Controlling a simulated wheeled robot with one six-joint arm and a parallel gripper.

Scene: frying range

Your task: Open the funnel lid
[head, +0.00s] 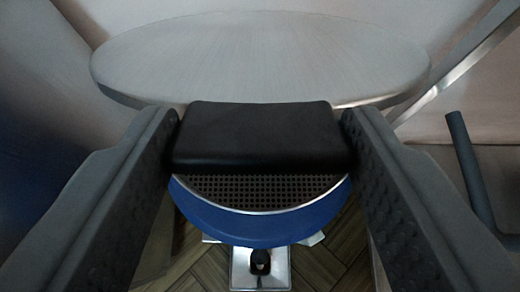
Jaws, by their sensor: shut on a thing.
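The funnel lid (260,55) is a round, brushed-metal disc in the upper middle of the head view. A black block-shaped handle (260,135) is at its near edge. My gripper (258,128) has one dark textured finger on each side of this handle and is shut on it. Below the handle, part of the blue funnel (260,222) shows, with a metal rim and a dark perforated screen (262,190). The handle hides the back of the screen and the place where lid and funnel meet.
Below the funnel is a small metal base (262,275) with a dark knob, above a wood-patterned floor (325,270). A dark bar (467,165) stands at the right, near a pale diagonal metal strip (470,60). A dark blue surface (40,130) is at the left.

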